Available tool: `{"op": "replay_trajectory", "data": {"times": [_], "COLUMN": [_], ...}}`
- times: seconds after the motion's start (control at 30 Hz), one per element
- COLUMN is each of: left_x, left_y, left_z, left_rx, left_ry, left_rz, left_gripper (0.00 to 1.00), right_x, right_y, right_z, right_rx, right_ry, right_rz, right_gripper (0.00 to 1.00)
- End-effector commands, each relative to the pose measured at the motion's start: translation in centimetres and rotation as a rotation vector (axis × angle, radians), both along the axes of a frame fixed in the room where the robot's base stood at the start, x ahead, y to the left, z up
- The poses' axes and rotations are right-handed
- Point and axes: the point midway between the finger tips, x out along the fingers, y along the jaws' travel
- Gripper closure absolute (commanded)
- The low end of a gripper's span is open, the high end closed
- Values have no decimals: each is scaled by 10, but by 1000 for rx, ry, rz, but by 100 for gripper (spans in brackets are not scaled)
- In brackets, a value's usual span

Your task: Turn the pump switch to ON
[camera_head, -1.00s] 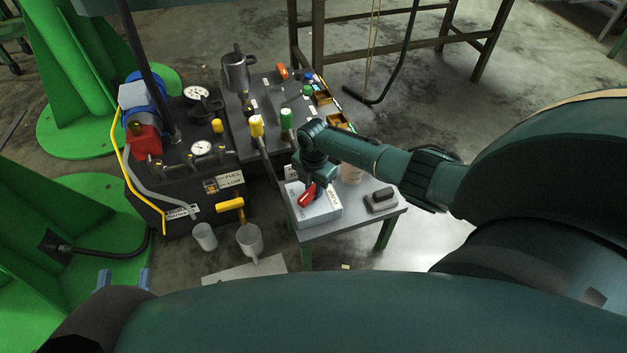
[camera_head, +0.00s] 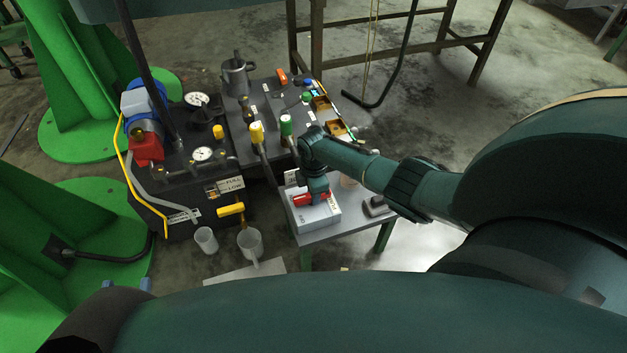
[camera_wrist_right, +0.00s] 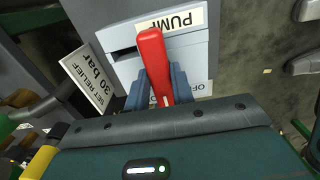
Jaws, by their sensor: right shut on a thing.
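The pump switch is a red lever (camera_head: 304,200) on a light grey box (camera_head: 318,219) that stands on a small grey table. My right gripper (camera_head: 317,196) is over the box, with its blue fingers shut on the red lever. In the right wrist view the lever (camera_wrist_right: 152,60) stands between the fingers (camera_wrist_right: 160,88), its free end towards the PUMP label (camera_wrist_right: 172,21). An OFF label (camera_wrist_right: 200,88) is partly hidden beside the right finger. My left gripper (camera_head: 126,284) shows only its blue fingertips at the lower left, apart and empty.
A sign reading SET RELIEF 30 bar (camera_wrist_right: 90,78) stands beside the box. A dark grey object (camera_head: 376,205) lies on the table's right side.

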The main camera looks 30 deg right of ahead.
Motion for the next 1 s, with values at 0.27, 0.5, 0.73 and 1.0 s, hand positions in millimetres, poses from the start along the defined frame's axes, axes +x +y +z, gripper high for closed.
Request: {"op": "replay_trajectory", "data": {"times": [0.27, 0.5, 0.73, 1.0], "left_x": [0, 0, 0, 0], "left_y": [0, 0, 0, 1], "left_z": [0, 0, 1, 4], "left_rx": [-1, -2, -3, -3], "left_ry": [1, 0, 1, 17], "left_rz": [1, 2, 3, 4], "left_gripper": [64, 64, 64, 64], "right_x": [0, 0, 0, 0], "right_y": [-2, -2, -1, -1], "right_z": [0, 0, 0, 9], "right_rx": [-2, -2, -1, 0], "right_ry": [0, 0, 0, -1], "right_rz": [-11, -10, -8, -6], "right_gripper": [99, 67, 55, 55]}}
